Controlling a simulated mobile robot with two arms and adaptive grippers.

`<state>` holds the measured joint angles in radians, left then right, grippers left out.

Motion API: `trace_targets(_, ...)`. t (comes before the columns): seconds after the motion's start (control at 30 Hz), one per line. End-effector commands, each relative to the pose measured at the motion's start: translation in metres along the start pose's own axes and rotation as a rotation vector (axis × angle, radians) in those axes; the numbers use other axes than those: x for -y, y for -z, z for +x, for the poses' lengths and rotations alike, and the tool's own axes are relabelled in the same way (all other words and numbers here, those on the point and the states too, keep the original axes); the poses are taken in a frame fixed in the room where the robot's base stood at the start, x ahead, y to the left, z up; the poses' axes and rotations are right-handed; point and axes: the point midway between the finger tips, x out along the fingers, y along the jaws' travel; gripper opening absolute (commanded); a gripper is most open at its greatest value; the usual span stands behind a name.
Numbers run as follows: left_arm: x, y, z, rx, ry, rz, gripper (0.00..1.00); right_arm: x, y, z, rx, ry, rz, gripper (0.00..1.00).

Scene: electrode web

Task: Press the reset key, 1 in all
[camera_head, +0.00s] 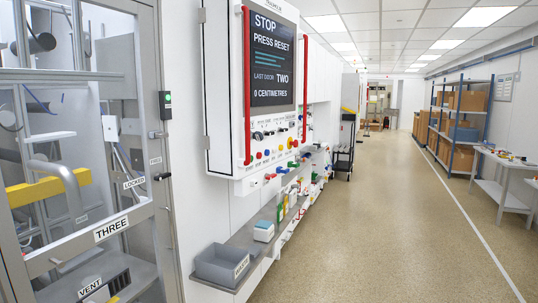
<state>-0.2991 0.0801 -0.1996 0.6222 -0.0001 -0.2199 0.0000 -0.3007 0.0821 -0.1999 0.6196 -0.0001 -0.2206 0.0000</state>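The white control panel (226,95) stands on the left wall, with red vertical bars at its sides. Its dark screen (272,62) reads "STOP", "PRESS RESET", "LAST DOOR TWO" and "0 CENTIMETRES". Below the screen are rows of small knobs and coloured keys, among them a red one (293,142) at the right and a blue one (282,170) on the lower ledge. Their labels are too small to read, so I cannot tell which is the reset key. Neither of my grippers is in view.
A glazed machine door marked THREE (111,229) and LOCKED is at the left. A grey bin (222,266) sits on the low shelf under the panel. The aisle floor (370,220) is clear. Shelving with boxes (462,128) and a table (508,163) line the right.

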Motion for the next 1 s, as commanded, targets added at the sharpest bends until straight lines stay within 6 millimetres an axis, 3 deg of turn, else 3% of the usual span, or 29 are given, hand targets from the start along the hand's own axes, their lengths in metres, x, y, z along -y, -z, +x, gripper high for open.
trace_targets(0.03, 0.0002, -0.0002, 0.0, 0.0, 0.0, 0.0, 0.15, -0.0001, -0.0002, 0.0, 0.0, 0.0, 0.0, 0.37)
trace_targets(0.1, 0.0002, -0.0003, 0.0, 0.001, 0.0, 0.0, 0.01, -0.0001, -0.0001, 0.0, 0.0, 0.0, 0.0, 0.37)
trace_targets(0.13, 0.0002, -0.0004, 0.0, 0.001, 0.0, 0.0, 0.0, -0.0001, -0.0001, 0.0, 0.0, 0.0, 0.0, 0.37)
trace_targets(1.0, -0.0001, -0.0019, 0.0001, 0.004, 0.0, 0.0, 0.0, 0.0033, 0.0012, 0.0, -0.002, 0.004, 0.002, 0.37)
